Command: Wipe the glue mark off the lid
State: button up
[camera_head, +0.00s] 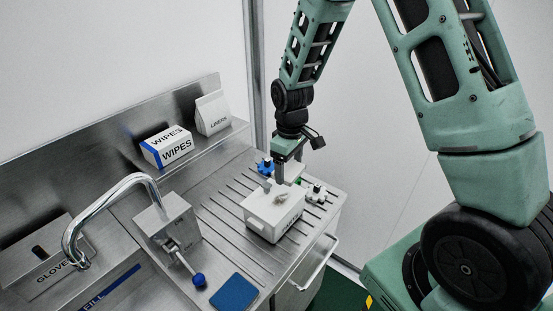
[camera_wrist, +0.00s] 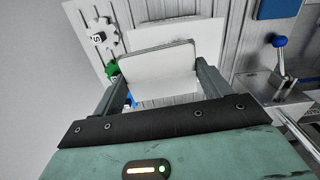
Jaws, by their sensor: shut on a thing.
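The white box (camera_head: 270,223) stands on the ribbed metal drainboard, its pale lid (camera_head: 262,203) on top. A small greyish patch (camera_head: 282,197) shows on the lid; I cannot tell whether it is the glue mark. My gripper (camera_head: 284,178) points down over the lid's far side. In the wrist view my gripper (camera_wrist: 158,85) is shut on a flat white pad (camera_wrist: 155,68), which lies between its two fingers. The box (camera_wrist: 182,34) shows beyond the pad there. The pad hides part of the lid, and I cannot tell whether it touches it.
A blue knob (camera_head: 265,167) and a white toothed knob (camera_head: 316,193) lie close to the box. A WIPES box (camera_head: 167,147) and a LINERS bag (camera_head: 212,113) stand on the back ledge. A tap (camera_head: 110,190), a blue-tipped lever (camera_head: 198,280) and a blue pad (camera_head: 234,291) are nearer.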

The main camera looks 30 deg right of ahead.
aim_at(280, 205)
jog(key=shift+d+f+m, duration=0.1)
jog(key=shift+d+m, duration=0.4)
notch_tip(280, 205, down, 7)
jog(key=b, duration=0.5)
jog(key=shift+f+b, duration=0.5)
dwell(0.7)
jog(key=shift+a, duration=0.1)
jog(key=shift+s+a+r, duration=0.1)
jog(key=shift+s+a, duration=0.15)
jog(key=shift+a, duration=0.3)
jog(key=shift+s+a+r, duration=0.1)
jog(key=shift+s+a, duration=0.1)
jog(key=shift+a, duration=0.35)
jog(key=shift+a, duration=0.15)
jog(key=shift+s+a+f, duration=0.1)
jog(key=shift+s+a, duration=0.2)
jog(key=shift+a, duration=0.25)
jog(key=shift+s+a+f, duration=0.1)
jog(key=shift+s+a, duration=0.15)
jog(key=shift+a, duration=0.3)
